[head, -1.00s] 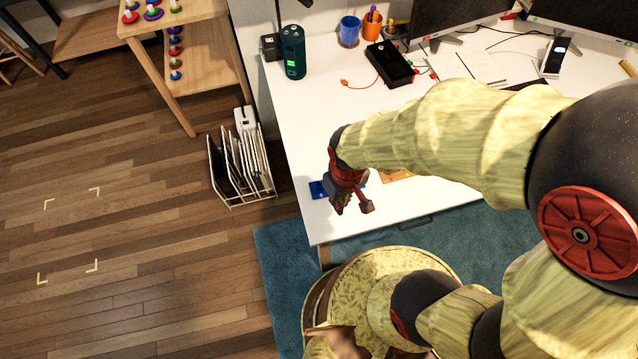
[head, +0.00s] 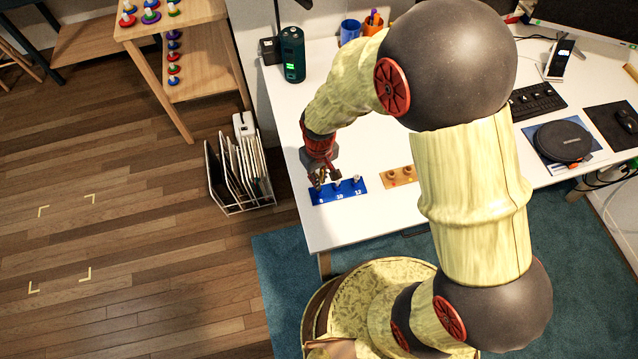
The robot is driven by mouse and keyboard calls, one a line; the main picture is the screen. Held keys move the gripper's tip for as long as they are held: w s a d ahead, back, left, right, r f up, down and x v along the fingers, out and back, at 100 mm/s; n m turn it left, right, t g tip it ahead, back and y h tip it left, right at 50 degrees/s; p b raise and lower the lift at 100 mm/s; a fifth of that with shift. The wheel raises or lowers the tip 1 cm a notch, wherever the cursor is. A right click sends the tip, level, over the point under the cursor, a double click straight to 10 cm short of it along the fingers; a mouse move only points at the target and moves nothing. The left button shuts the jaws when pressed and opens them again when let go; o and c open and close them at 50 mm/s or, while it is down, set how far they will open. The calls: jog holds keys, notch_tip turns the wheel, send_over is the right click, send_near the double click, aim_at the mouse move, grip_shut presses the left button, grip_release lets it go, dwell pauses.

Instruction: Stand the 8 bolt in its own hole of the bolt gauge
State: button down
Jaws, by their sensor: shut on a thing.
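The blue bolt gauge (head: 348,195) lies on the white desk near its left front corner, with the marks 8, 10 and 12 along its front. Grey bolts stand at the 10 mark (head: 337,186) and the 12 mark (head: 357,181). My gripper (head: 318,183) points down at the gauge's left end, at the 8 mark. It is shut on the 8 bolt, which the fingers mostly hide. I cannot tell whether the bolt's shank is in the hole or above it.
An orange block (head: 397,177) with round holes or knobs lies right of the gauge, partly behind my arm. A dark green cylinder (head: 292,54) stands at the desk's back left. A wire rack (head: 238,172) is on the floor. The desk left of the gauge is narrow.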

jog(key=shift+f+b, duration=0.45)
jog(key=shift+f, duration=1)
jog(key=shift+f, duration=0.1)
jog(key=shift+f, duration=0.1)
jog(key=c, duration=1.9)
grip_release()
jog(key=s+d+r+m+t+p, duration=0.1)
jog(key=d+r, duration=0.2)
jog(key=r, duration=0.7)
jog(key=s+d+r+m+t+p, duration=0.1)
jog(key=d+r, duration=0.2)
jog(key=r, duration=0.6)
jog(key=s+d+r+m+t+p, duration=0.1)
jog(key=d+r+p, duration=0.15)
jog(key=r, duration=0.75)
jog(key=shift+s+d+r+m+t+b, duration=0.15)
jog(key=shift+s+d+r+m+t, duration=0.3)
jog(key=shift+s+d+r, duration=1)
jog(key=shift+s+d+r+m+t+b, duration=0.3)
jog(key=shift+s+d+r, duration=0.6)
jog(key=shift+s+r, duration=0.95)
jog(key=shift+s+d+r+m+t+b, duration=0.1)
jog(key=shift+s+d+r+m+t, duration=0.4)
jog(key=shift+s+d+r, duration=1.15)
